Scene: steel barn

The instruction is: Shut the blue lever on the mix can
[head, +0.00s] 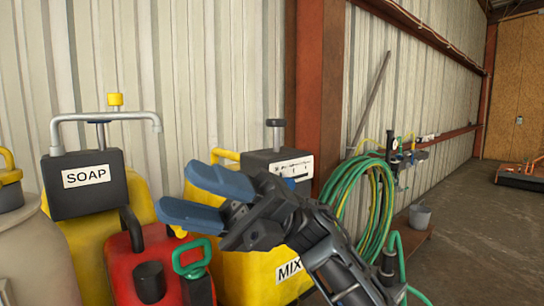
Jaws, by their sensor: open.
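The mix can (262,275) is yellow with a "MIX" label and stands by the wall, right of the red can. Its dark top box (262,160) carries a white marked panel and a short capped post. A small blue patch below the panel may be part of the blue lever, but most of that spot is hidden behind my arm, so I cannot tell its position. My gripper (176,190), with two blue fingers, is open and empty. It points left in front of the mix can, and hides part of the can.
A red can (150,265) with a green handle (192,258) stands close below my gripper. A yellow soap can (85,235) with a black box and spout is behind it. Green hoses (370,205) hang at the right. Open floor (480,235) lies far right.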

